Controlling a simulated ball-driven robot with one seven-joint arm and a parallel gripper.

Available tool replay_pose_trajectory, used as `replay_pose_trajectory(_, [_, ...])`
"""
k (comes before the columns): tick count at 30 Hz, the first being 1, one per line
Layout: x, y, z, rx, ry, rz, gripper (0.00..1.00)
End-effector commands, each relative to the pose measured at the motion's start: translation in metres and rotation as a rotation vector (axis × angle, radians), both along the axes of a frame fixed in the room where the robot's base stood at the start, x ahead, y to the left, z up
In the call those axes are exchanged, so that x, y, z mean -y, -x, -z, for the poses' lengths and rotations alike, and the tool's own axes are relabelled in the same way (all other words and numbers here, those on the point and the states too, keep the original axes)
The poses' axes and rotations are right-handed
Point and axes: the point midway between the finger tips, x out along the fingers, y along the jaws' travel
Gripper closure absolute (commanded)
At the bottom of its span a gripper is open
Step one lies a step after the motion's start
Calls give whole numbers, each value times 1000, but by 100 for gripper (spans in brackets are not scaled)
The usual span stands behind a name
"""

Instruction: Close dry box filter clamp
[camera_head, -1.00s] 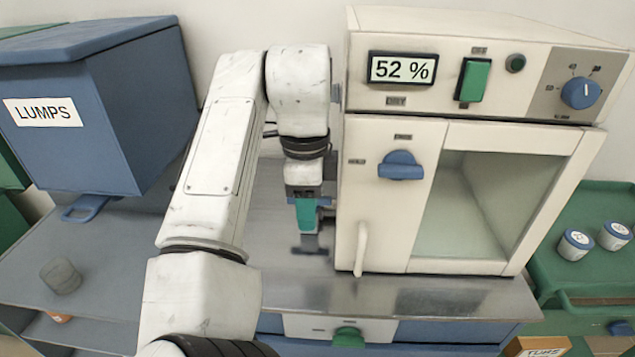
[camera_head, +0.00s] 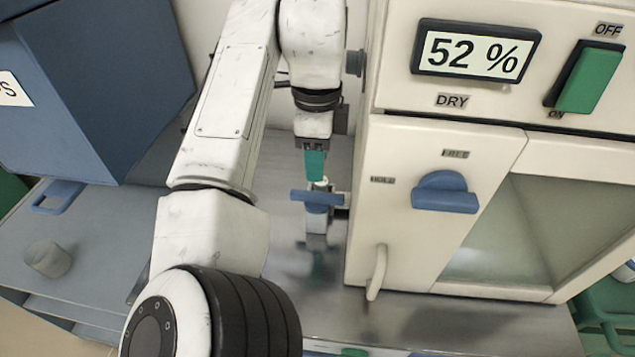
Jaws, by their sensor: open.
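The dry box (camera_head: 390,150) is a cream cabinet with a "52 %" display (camera_head: 476,52). On its left side, low down, a small fitting with a blue crossbar (camera_head: 318,198) and a pale lower body (camera_head: 316,222) sticks out. It appears to be the filter clamp; I cannot tell its exact position. My gripper (camera_head: 316,176) has teal fingers pointing down, just above the blue crossbar. One finger hides the other from this side. The gripper is open, and I cannot tell whether it touches the crossbar.
The box front has a blue HOLD/FREE knob (camera_head: 445,193), a pale door handle (camera_head: 377,272) and a green switch (camera_head: 585,78). A blue bin (camera_head: 95,90) stands at left, with a grey lump (camera_head: 47,259) before it. The metal bench below my gripper is mostly clear.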

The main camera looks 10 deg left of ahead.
Motion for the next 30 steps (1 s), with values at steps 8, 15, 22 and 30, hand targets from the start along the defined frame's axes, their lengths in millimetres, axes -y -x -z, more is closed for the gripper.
replay_pose_trajectory(8, [0, 1, 50, -2, 1, 0, 58])
replay_pose_trajectory(15, [0, 0, 73, -2, 0, 0, 58])
replay_pose_trajectory(22, [0, 0, 76, 0, 0, 0, 58])
replay_pose_trajectory(30, [0, 0, 76, 0, 0, 0, 74])
